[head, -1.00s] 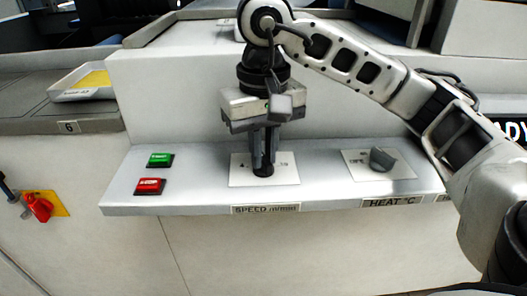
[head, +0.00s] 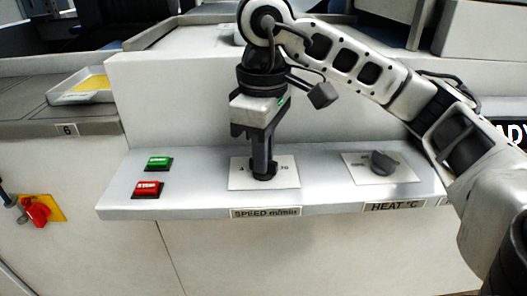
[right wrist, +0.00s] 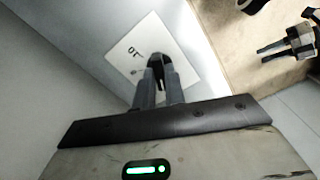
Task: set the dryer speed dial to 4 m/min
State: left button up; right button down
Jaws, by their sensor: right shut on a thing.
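The speed dial (head: 264,177) is a dark knob on a white plate (head: 238,180) above the label "SPEED m/min" (head: 266,212). My right gripper (head: 263,165) points straight down onto it and is shut on it. In the right wrist view, the two fingers (right wrist: 160,75) close on the dark knob over the white plate (right wrist: 126,50). The fingers hide most of the dial and scale, so I cannot read its setting. What looks like my left gripper (right wrist: 274,51) shows small at the right edge of that view, away from the panel; its jaw state is unclear.
The grey heat dial (head: 382,162) is to the right on the same ledge. A green button (head: 159,163) and a red stop button (head: 148,189) are to the left. A red rotary switch (head: 38,210) is at far left. A tray (head: 84,86) stands behind.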

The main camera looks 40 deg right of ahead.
jog(key=shift+n, duration=0.3)
jog(key=c, duration=1.5)
grip_release()
jog(key=shift+o, duration=0.2)
